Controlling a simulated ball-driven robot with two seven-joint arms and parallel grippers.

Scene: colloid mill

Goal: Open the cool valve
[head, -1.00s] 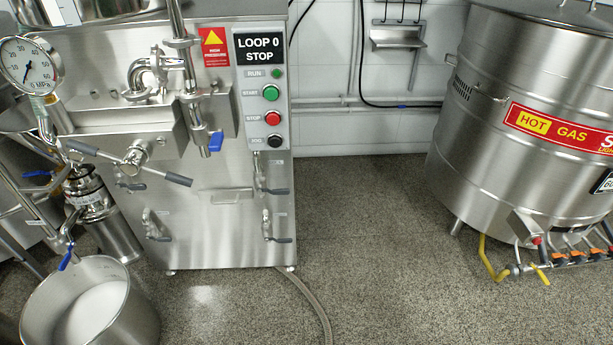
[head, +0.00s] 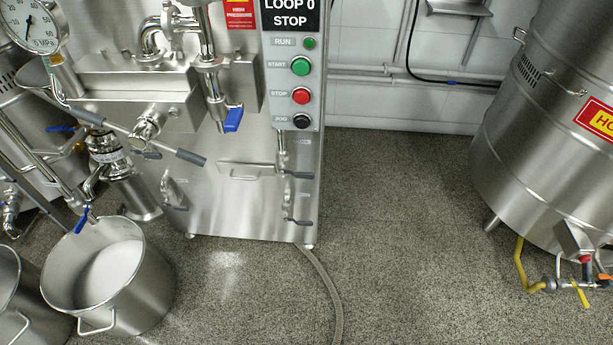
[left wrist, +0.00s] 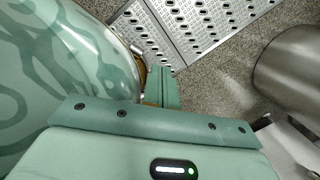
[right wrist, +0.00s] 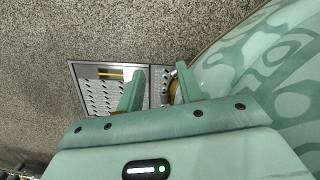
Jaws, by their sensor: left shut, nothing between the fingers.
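The steel colloid mill (head: 235,215) fills the left half of the head view. Its front has several small lever valves with grey grips: one at the lower left (head: 175,190), one at the upper right (head: 283,160) and one at the lower right (head: 290,206). The small labels near them are too small to read, so I cannot tell which is the cool valve. Neither gripper shows in the head view. In the left wrist view my left gripper (left wrist: 161,88) is shut and empty over the floor. In the right wrist view my right gripper (right wrist: 160,88) is open and empty.
A control panel (head: 291,85) reads LOOP 0 STOP. A steel pot with white contents (head: 155,290) stands at the lower left. A hose (head: 328,290) runs along the floor. A large steel kettle (head: 530,150) stands at right. The floor between is clear. Drain grates (left wrist: 190,35) lie below me.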

